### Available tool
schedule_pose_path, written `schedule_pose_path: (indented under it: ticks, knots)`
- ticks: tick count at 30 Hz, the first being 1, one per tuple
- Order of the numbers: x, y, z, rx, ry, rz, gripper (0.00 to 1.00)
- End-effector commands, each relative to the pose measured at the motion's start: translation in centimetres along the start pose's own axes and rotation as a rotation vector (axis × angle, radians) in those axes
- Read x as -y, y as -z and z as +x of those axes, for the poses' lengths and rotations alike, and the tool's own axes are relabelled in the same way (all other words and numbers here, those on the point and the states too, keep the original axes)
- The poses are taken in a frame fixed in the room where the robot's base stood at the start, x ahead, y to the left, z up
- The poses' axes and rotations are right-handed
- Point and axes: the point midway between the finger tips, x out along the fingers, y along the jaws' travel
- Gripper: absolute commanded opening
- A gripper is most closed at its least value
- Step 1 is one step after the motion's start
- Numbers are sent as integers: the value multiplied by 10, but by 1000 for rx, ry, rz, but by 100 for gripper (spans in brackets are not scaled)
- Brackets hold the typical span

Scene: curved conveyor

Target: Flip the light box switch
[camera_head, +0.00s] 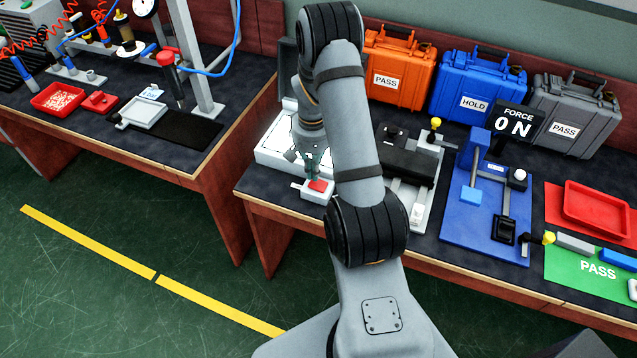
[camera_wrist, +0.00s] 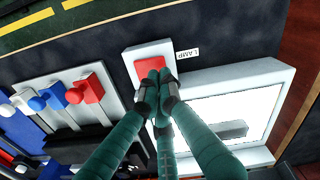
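The white light box (camera_head: 268,158) stands near the left end of the right bench, partly behind my arm. It also shows in the wrist view (camera_wrist: 280,72), with a bright white panel (camera_wrist: 265,105) and a grey bar-shaped thing on it. Its red switch (camera_head: 318,185) sits on a small white housing at the box's front; in the wrist view the switch (camera_wrist: 150,63) is beside a "LAMP" label. My gripper (camera_wrist: 158,80) has its fingertips together at the switch and partly covers it. I cannot tell whether the tips touch it. No object shows between the fingers.
In the wrist view, a fixture with red, blue and white knobs (camera_wrist: 88,88) stands left of the switch. In the head view, a black-and-grey fixture (camera_head: 405,160) and a blue fixture (camera_head: 465,225) are to the right. Orange, blue and grey cases (camera_head: 398,72) line the back.

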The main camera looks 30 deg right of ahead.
Motion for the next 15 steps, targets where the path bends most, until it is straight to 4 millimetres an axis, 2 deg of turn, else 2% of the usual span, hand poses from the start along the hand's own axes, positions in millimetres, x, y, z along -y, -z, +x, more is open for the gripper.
schedule_pose_path:
  ticks: [15]
  knots:
    - [0, 0, 5, 0, 0, 0, 0]
